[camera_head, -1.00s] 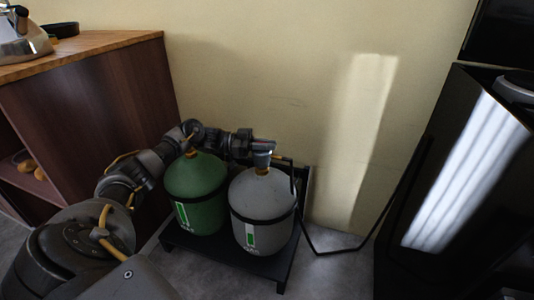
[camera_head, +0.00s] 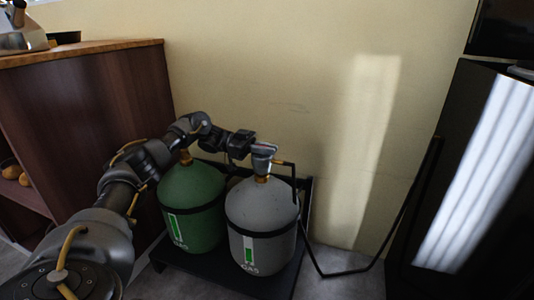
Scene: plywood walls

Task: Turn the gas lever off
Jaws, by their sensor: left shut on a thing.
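A grey gas bottle (camera_head: 262,212) stands upright on a low black stand beside a green gas bottle (camera_head: 193,205). The valve (camera_head: 263,158) on top of the grey bottle has a grey head and a brass neck. My left arm reaches over the green bottle from the left. My left gripper (camera_head: 254,150) is at this valve and shut on its lever, which is mostly hidden by the fingers. A brass fitting sticks out to the right of the valve. My right gripper is not in view.
The black stand (camera_head: 205,277) carries both bottles. A black hose (camera_head: 345,272) runs from the valve side along the floor to a black appliance (camera_head: 470,180) at right. A wooden cabinet (camera_head: 95,110) stands at left, and a plain wall is behind.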

